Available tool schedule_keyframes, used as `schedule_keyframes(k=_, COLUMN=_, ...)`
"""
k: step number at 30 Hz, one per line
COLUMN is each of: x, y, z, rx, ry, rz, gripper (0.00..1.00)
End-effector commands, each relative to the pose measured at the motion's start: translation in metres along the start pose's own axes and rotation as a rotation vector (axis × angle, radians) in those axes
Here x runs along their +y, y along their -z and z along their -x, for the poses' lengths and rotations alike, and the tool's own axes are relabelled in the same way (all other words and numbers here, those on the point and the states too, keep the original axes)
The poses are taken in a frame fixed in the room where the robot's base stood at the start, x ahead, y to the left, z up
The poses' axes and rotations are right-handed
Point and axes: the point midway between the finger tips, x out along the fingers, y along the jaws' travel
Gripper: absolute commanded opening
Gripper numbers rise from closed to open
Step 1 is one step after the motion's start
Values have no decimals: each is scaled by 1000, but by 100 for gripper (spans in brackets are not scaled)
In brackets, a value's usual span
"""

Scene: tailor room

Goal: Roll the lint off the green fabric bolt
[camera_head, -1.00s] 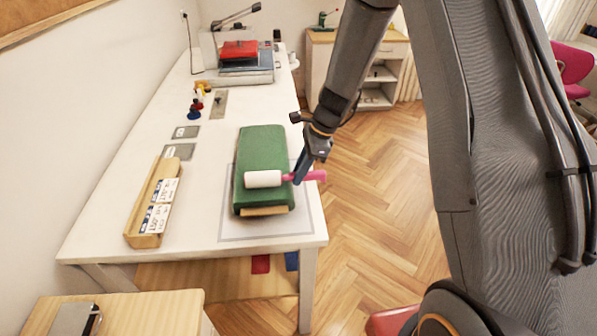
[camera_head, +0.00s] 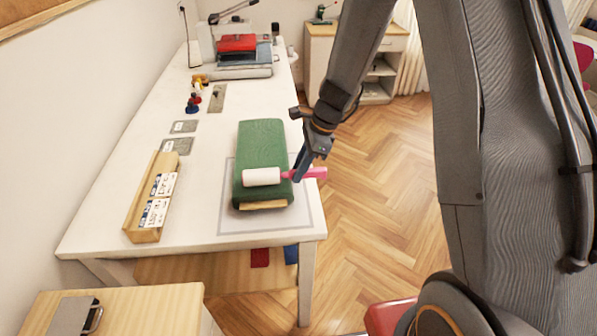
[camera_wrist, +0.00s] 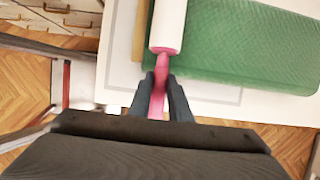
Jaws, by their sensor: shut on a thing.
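The green fabric bolt (camera_head: 262,150) lies on the white table with a wooden end showing at its near side. It also shows in the wrist view (camera_wrist: 245,45). My gripper (camera_head: 299,175) is shut on the pink handle of the lint roller (camera_head: 262,177), at the right of the bolt. The white roller head lies across the near part of the bolt's top and appears to touch it. In the wrist view the roller (camera_wrist: 168,25) extends ahead of my fingers (camera_wrist: 160,98). I cannot make out any lint on the fabric.
The white table (camera_head: 110,220) carries a wooden tray with labelled cards (camera_head: 150,205) at the left. Grey squares (camera_head: 178,146) and small coloured spools (camera_head: 192,103) lie beyond it. A press with a red top (camera_head: 238,45) stands at the far end.

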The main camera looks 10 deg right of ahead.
Motion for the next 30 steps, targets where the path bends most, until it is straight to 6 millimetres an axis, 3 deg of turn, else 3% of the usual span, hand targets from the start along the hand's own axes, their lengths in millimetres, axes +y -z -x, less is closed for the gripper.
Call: schedule_keyframes(k=30, x=0, y=-21, z=51, rx=-1, ry=1, rz=0, gripper=0)
